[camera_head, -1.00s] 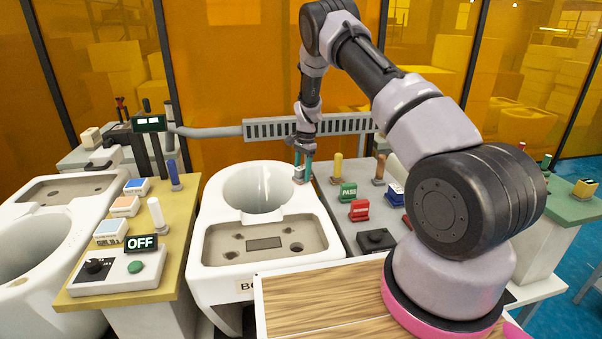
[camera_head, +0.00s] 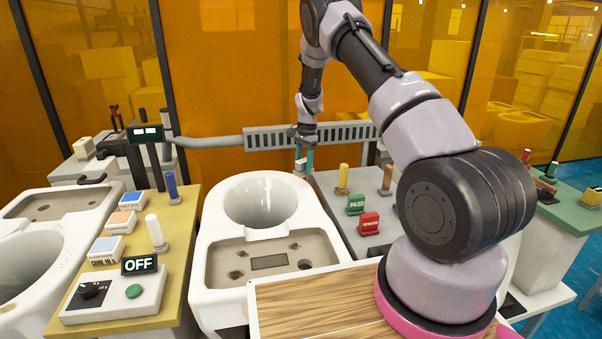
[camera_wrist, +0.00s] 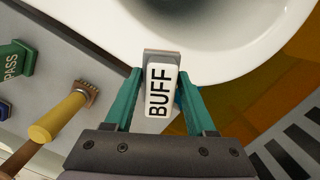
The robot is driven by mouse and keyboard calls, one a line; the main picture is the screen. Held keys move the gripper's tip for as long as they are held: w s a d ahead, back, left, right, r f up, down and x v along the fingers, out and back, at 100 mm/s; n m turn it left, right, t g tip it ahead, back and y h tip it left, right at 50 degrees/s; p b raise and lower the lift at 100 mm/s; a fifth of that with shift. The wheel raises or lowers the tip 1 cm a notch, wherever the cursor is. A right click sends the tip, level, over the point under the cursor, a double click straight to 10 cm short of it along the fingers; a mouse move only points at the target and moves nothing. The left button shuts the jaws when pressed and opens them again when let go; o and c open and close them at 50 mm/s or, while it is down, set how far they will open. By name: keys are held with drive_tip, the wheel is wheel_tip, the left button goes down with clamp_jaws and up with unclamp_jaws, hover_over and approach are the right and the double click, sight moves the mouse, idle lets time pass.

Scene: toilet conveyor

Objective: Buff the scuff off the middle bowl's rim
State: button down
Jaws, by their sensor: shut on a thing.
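The middle bowl (camera_head: 215,225) is a white toilet bowl in the centre of the head view. Its rim (camera_wrist: 235,70) curves across the top of the wrist view. My gripper (camera_wrist: 160,88) has teal fingers and is shut on a white block marked BUFF (camera_wrist: 159,92) with a grey-brown end. In the head view my gripper (camera_head: 303,160) is at the bowl's back right rim. The block's far end lies at or just above the rim; I cannot tell whether it touches. I see no scuff; the block and fingers cover part of the rim.
Right of the bowl, a grey bench holds a green PASS stamp (camera_head: 356,204), a red stamp (camera_head: 369,223) and a yellow-handled brush (camera_wrist: 58,117). Left, a yellow bench (camera_head: 183,215) holds colored blocks and a box with an OFF sign (camera_head: 139,264). A slotted grey duct (camera_head: 262,138) runs behind.

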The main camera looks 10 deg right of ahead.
sight(303, 160)
drive_tip(key=shift+r, duration=1.65)
